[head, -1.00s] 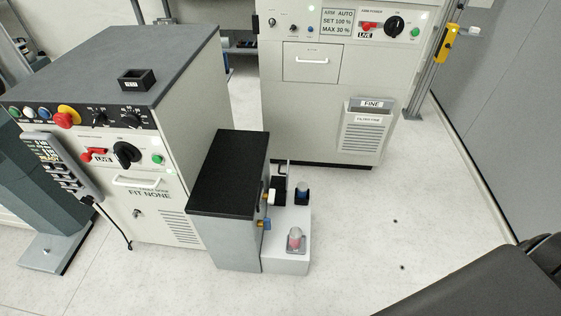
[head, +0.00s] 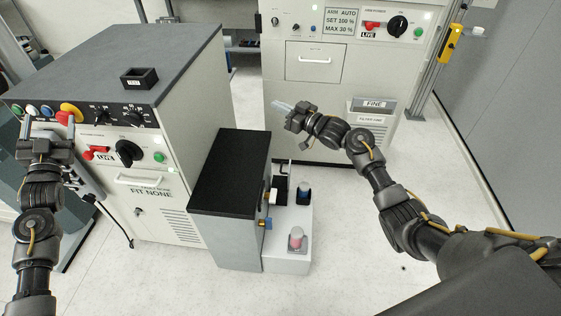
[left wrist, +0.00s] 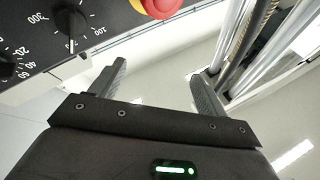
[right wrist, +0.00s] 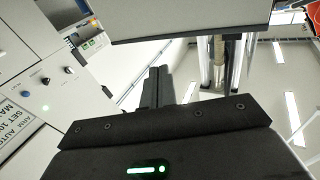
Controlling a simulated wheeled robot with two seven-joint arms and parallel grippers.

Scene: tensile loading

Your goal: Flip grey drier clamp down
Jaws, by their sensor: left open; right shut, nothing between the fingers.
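I cannot pick out a grey drier clamp for certain. A low grey unit with a black top (head: 230,165) stands in the middle of the head view, with small blue and white fittings on its right side. Its white base (head: 287,255) carries a clear cup with a blue part (head: 303,192) and another with a pink part (head: 296,238). My right gripper (head: 279,105) is shut and empty, above and beyond this unit; its fingers meet in the right wrist view (right wrist: 159,74). My left gripper (head: 46,126) is open and empty before the left cabinet's controls; its fingers stand apart in the left wrist view (left wrist: 158,72).
The left cabinet (head: 120,75) has a red stop button, knobs and a hanging pendant close to my left gripper. The back cabinet (head: 330,90) has a panel and a vent labelled FINE. The floor right of the white base is clear.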

